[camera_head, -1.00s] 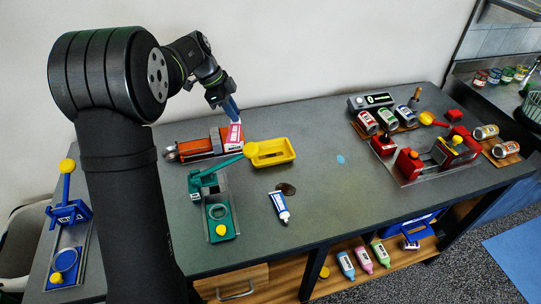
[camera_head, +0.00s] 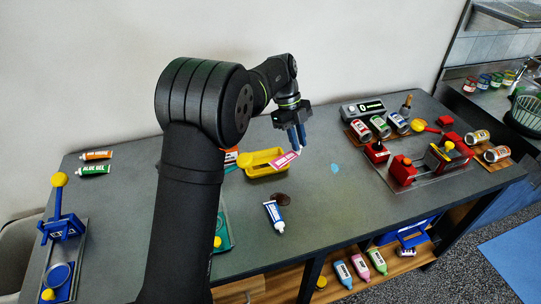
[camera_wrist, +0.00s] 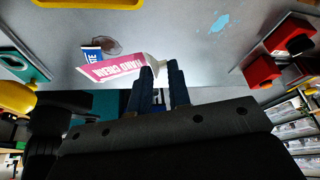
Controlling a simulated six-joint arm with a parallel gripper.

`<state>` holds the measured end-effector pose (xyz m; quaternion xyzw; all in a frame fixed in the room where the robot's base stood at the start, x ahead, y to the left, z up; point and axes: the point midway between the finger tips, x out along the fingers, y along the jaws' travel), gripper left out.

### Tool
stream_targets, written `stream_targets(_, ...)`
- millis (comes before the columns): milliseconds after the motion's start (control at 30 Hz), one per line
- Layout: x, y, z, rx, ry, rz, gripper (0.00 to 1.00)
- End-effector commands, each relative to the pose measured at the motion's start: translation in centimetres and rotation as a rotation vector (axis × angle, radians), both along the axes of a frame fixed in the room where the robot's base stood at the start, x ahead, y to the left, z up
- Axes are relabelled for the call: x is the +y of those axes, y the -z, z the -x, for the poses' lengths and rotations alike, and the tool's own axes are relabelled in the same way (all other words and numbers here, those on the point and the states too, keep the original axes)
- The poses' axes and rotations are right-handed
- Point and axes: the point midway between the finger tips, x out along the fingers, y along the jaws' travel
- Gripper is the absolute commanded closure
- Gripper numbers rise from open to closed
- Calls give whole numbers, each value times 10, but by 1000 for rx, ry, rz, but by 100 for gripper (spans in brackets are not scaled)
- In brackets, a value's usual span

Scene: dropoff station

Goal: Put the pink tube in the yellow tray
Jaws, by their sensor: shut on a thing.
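The pink tube (camera_head: 285,160), a pink and white hand cream tube, is held tilted above the table at the right end of the yellow tray. It also shows in the wrist view (camera_wrist: 113,69). My gripper (camera_head: 299,148) is shut on the tube near its right end. In the wrist view the two blue fingers (camera_wrist: 160,82) meet the tube at that end. The yellow tray (camera_head: 253,166) lies on the table just left of and below the tube. My arm hides part of the table left of the tray. At the left edge of the wrist view a yellow piece (camera_wrist: 17,98) shows.
A blue and white tube (camera_head: 273,216) lies on the table in front of the tray, beside a dark round patch (camera_head: 281,199). The table between the tray and the fixture is mostly clear.

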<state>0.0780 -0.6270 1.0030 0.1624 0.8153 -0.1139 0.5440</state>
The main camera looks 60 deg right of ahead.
Motion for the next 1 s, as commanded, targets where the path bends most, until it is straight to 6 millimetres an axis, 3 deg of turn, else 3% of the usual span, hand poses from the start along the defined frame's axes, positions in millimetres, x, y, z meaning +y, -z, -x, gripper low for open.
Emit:
stream_targets(200,-15,33,-51,1,-6,-2,96)
stream_targets(400,-24,51,-82,0,-5,-1,96)
stream_targets(633,-26,63,-88,1,-2,-3,96)
stream_targets(833,-26,92,-88,1,-4,0,96)
stream_targets(1000,-26,95,-88,1,-4,1,96)
